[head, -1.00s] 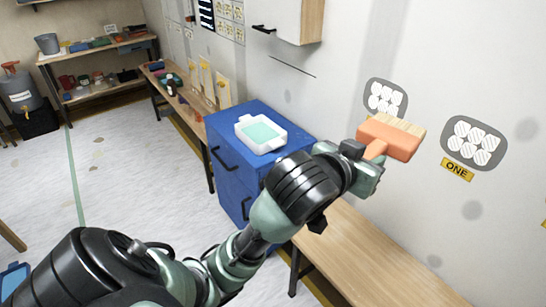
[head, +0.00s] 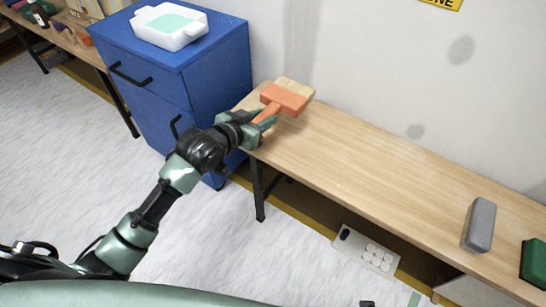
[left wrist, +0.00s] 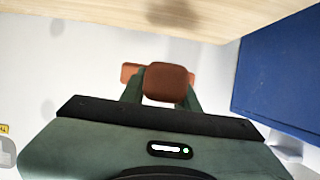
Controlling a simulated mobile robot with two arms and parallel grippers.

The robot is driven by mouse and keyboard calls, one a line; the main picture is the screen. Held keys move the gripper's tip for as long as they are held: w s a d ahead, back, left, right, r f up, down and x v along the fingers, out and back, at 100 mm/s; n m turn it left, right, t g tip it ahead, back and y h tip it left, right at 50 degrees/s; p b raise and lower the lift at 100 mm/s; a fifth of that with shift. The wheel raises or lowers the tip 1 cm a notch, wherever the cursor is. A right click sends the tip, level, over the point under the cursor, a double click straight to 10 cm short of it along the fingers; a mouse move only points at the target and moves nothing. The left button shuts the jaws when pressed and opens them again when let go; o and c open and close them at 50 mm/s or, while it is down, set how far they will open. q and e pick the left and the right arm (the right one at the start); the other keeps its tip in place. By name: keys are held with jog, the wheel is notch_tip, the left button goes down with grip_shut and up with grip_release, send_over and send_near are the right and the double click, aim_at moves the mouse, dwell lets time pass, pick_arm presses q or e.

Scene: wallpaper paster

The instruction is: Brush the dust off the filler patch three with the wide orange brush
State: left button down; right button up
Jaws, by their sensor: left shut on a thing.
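The wide orange brush (head: 287,98) with pale bristles is in my left gripper (head: 264,124), which is shut on its handle. In the head view the brush shows against the near-left end of the bench, bristles pointing up and right. In the left wrist view, the orange-brown brush (left wrist: 168,82) sits between the fingers, apart from the bench, with a shadow on the wood. Filler patch three is not seen in either view. The yellow label ONE (head: 440,3) is cut by the top edge of the head view. My right gripper is not in view.
A wooden bench (head: 370,165) runs along the wall, mostly clear. A grey block (head: 480,224) and a green block (head: 534,262) lie at its right. A blue cabinet (head: 212,70) with a white tray (head: 170,39) stands left. A white panel with round discs (head: 368,250) is below the bench.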

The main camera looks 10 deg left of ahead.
pick_arm(q)
jog(key=f, duration=0.3)
jog(key=shift+a+f+b, duration=0.2)
jog(key=shift+b, duration=0.2)
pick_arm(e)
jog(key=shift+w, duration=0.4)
